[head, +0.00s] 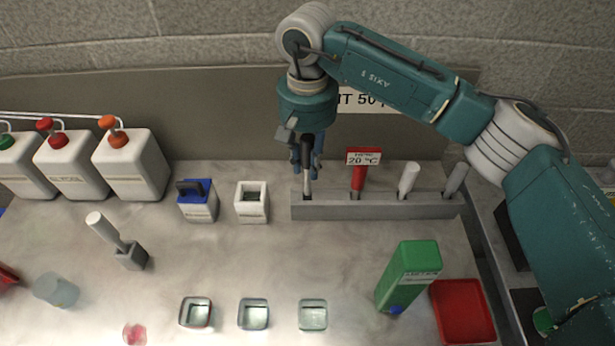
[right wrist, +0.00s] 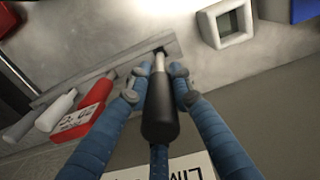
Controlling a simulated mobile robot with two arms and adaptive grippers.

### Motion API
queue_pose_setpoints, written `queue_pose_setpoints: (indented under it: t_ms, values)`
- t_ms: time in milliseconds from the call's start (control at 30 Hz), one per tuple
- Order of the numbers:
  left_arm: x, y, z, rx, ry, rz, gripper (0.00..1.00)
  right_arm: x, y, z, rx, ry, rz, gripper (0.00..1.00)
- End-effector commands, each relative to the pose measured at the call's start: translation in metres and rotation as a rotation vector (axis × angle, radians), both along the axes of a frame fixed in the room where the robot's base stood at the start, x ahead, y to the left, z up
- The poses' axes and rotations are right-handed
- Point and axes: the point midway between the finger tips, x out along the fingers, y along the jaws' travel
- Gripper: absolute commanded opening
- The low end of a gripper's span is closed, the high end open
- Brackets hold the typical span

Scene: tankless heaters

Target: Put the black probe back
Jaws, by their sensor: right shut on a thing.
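The black probe (right wrist: 160,108) is upright between the fingers of my right gripper (head: 306,160), which is shut on it. The fingers (right wrist: 158,88) are on either side of the black handle in the right wrist view. The probe also shows below the gripper in the head view (head: 308,184). Its pale metal shaft meets the dark hole at the left end of the grey rack (head: 380,208); I cannot tell how deep it sits. My left gripper is not in view.
The rack also holds a red probe (head: 358,180) with a 20 °C sign, a white probe (head: 408,180) and a grey probe (head: 455,180). A white square cup (head: 252,212) and a blue-topped box (head: 198,208) stand left of it.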

Motion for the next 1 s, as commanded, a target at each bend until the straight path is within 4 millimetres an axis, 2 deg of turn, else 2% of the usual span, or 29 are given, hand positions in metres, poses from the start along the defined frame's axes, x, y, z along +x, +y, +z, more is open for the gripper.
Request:
queue_pose_setpoints:
  t_ms: [100, 233, 333, 567, 967, 1000]
  values:
    - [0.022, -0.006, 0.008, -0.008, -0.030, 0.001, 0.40, -0.001, 0.000, -0.016, 0.001, 0.001, 0.000, 0.00]
    - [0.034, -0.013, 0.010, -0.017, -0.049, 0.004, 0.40, 0.000, 0.000, -0.026, 0.000, 0.000, 0.001, 0.00]
    - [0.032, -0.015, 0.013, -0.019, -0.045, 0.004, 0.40, -0.001, 0.000, -0.033, 0.000, 0.002, 0.001, 0.00]
    - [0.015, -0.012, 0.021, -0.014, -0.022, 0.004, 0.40, -0.001, 0.000, -0.065, 0.000, 0.002, 0.000, 0.00]
    - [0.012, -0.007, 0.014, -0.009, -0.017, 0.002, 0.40, 0.000, 0.000, -0.072, 0.000, -0.001, 0.001, 0.00]
    - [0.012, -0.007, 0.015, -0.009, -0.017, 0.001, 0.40, 0.000, 0.000, -0.071, 0.001, -0.001, 0.001, 0.25]
